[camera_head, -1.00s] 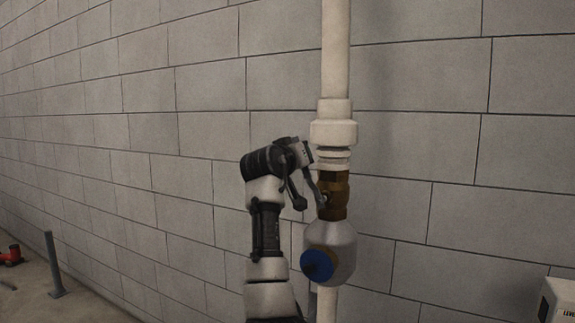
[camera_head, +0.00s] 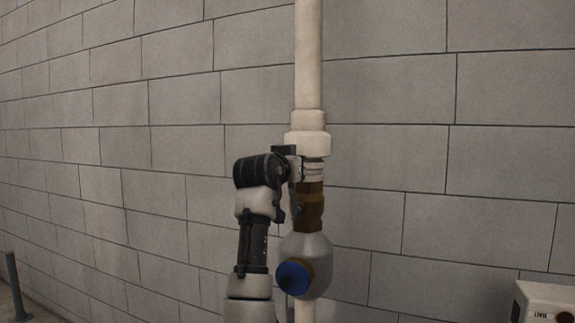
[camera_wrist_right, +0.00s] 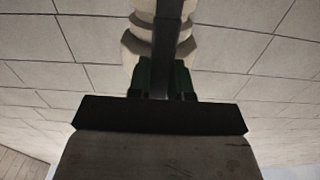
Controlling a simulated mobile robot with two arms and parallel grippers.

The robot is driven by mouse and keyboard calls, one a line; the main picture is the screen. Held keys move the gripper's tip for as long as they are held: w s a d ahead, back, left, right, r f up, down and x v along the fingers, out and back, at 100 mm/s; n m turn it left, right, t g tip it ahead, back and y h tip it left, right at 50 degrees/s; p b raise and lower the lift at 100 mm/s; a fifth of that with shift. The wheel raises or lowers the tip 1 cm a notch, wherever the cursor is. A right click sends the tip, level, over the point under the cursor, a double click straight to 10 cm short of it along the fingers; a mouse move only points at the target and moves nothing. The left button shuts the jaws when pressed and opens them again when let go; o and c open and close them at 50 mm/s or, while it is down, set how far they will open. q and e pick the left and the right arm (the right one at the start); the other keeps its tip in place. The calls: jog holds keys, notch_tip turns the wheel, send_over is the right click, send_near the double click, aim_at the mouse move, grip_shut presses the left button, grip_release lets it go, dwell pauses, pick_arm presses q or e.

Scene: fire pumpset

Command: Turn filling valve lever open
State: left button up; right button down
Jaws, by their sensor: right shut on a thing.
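The filling valve is a brass body (camera_head: 311,205) on a vertical white pipe (camera_head: 308,60), above a grey rounded fitting with a blue round cap (camera_head: 292,278). My right gripper (camera_wrist_right: 162,76) is at the valve's left side in the head view, where the arm mostly hides its fingers and the lever. In the right wrist view, its two green-sided fingers are shut on a dark, narrow bar, apparently the valve lever (camera_wrist_right: 166,32). The bar runs up the picture in front of the white pipe fittings (camera_wrist_right: 143,45). My left gripper is not in view.
A grey block wall (camera_head: 400,90) stands close behind the pipe. A white box (camera_head: 545,300) is at the bottom right, and a grey post (camera_head: 15,285) stands at the far left. The space to the right of the valve is clear.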

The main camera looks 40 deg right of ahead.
jog(key=shift+s+r, duration=0.1)
jog(key=shift+r, duration=0.25)
jog(key=c, duration=1.1)
grip_release()
jog(key=shift+o, duration=0.4)
jog(key=shift+f, duration=0.15)
jog(key=shift+f, duration=0.1)
jog(key=b+v, duration=0.3)
jog(key=v, duration=0.8)
jog(key=shift+d, duration=0.1)
